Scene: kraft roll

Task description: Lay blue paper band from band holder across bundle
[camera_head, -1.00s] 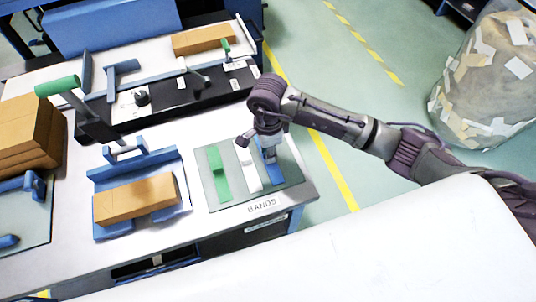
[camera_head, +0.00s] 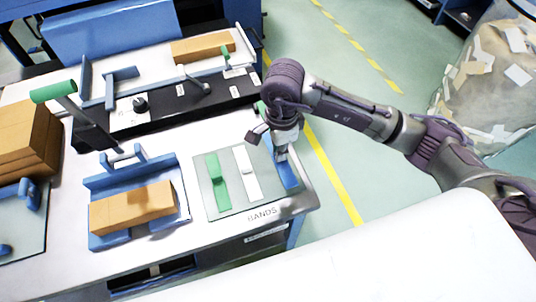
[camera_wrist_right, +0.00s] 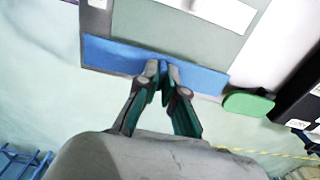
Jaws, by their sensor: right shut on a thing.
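The blue paper band (camera_head: 289,176) is at the right edge of the grey band holder (camera_head: 226,196). My right gripper (camera_head: 283,153) is over the band's far part. In the right wrist view the gripper (camera_wrist_right: 161,70) is shut on the near long edge of the blue band (camera_wrist_right: 205,79), about midway along it. I cannot tell how far the band is off the holder. The bundle (camera_head: 131,207), a brown kraft block, lies in a blue cradle (camera_head: 110,241) to the left, with no band across it. My left gripper is not in view.
A green band (camera_head: 218,184) and a white band (camera_head: 246,174) lie on the holder. A black unit with a green-handled lever (camera_head: 53,92) stands behind the cradle. Stacked brown blocks (camera_head: 22,138) stand at the left. White tabletop shows between cradle and holder.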

